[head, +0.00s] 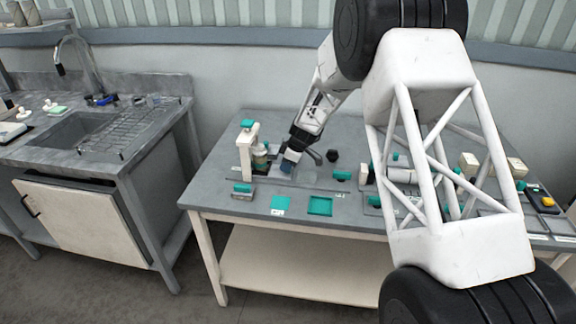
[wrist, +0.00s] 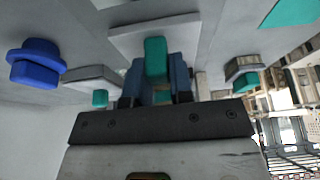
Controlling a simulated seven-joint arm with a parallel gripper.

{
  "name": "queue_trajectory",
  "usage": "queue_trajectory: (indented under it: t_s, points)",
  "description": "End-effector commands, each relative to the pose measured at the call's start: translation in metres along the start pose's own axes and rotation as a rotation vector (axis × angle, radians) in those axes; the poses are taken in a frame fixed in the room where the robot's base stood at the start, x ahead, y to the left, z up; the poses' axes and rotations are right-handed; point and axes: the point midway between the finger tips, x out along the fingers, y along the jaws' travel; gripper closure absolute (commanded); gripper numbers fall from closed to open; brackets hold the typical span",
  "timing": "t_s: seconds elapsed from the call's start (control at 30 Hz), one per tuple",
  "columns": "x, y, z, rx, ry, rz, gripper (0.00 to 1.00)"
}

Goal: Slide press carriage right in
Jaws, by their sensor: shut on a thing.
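The press (head: 243,158) is a cream upright with a teal cap, standing at the left part of the grey table. A small jar-like part shows at its right side. My gripper (head: 287,164) is low over the table, just right of the press. In the wrist view my gripper (wrist: 155,82) has its two blue-grey fingers shut on an upright teal tab (wrist: 155,57). The tab stands in front of a pale grey block (wrist: 155,32), which looks like the press carriage. The tab's lower part is hidden by the fingers, and the carriage is hidden in the head view.
A teal square (head: 281,203) and a teal-rimmed tray (head: 320,206) lie near the table's front edge. A small grey block with a teal top (head: 242,190) sits before the press. A blue round knob (wrist: 35,62) shows left in the wrist view. Several parts crowd the right side.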

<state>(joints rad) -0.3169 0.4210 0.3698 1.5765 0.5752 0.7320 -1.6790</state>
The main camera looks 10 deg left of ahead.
Motion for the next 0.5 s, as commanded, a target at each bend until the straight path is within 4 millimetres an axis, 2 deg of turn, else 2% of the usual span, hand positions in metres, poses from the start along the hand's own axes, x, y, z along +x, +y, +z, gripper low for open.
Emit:
queue_trajectory:
  t_s: [0.23,0.5]
  points:
    - [0.013,0.000,-0.031,-0.003,0.000,0.000,1.00]
    - [0.015,0.000,-0.037,-0.001,0.001,0.001,1.00]
